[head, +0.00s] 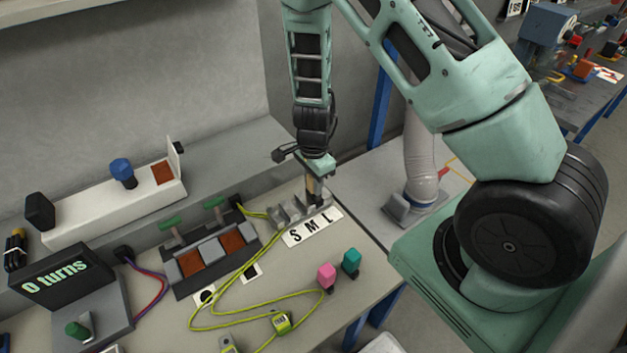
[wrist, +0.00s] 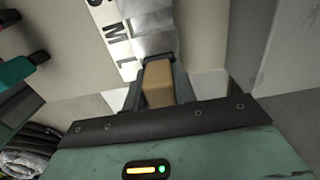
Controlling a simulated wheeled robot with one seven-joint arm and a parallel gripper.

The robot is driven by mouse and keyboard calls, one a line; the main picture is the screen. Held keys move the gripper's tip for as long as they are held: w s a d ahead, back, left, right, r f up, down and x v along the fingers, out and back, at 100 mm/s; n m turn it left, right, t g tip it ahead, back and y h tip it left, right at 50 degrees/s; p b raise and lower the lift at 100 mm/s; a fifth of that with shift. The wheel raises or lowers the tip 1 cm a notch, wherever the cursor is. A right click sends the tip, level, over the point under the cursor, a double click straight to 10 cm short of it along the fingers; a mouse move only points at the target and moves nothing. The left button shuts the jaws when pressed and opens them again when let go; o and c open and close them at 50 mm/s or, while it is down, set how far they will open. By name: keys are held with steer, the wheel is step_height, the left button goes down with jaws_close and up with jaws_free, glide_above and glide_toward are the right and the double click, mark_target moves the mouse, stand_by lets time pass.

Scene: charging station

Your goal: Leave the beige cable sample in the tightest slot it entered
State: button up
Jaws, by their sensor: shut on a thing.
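The beige cable sample (wrist: 157,84) is between the two fingers of my gripper (wrist: 156,88), which is shut on it. In the head view my gripper (head: 315,188) points down at the right end of the grey slotted block (head: 285,212), near the L mark. The label strip with S, M and L (head: 313,228) lies in front of the block. In the wrist view the block (wrist: 150,30) lies just beyond the fingertips. The sample's lower end is hidden, so I cannot tell whether it sits in the L slot.
A pink plug (head: 326,275) and a teal plug (head: 351,261) stand on the bench in front. Yellow-green cable (head: 225,323) loops across the bench. A dark box with red-brown panels (head: 212,250) is left of the block. A display (head: 62,277) reads "0 turns".

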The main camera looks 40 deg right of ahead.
steer(key=shift+f+b, duration=0.6)
steer(key=shift+f, duration=0.25)
steer(key=o, duration=1.1)
steer(key=shift+r, duration=0.1)
step_height(320, 180, up, 17)
steer(key=shift+r+p, duration=0.15)
steer(key=shift+p, duration=0.65)
steer(key=s+a+r+n, duration=0.3)
steer(key=s+a+n, duration=0.3)
steer(key=s+n, duration=0.1)
steer(key=s+a+r+n, duration=0.3)
steer(key=s+a+n, duration=0.3)
steer(key=s+n, duration=0.2)
steer(key=s+a+r+n, duration=0.3)
steer(key=s+a+n, duration=0.3)
steer(key=n, duration=0.4)
steer(key=shift+s+a+r+n+y, duration=0.1)
steer(key=shift+s+a+n+y, duration=0.1)
steer(key=shift+s, duration=0.25)
steer(key=shift+s+a+n+y, duration=0.1)
steer(key=shift+s+a, duration=0.1)
steer(key=shift+s, duration=0.25)
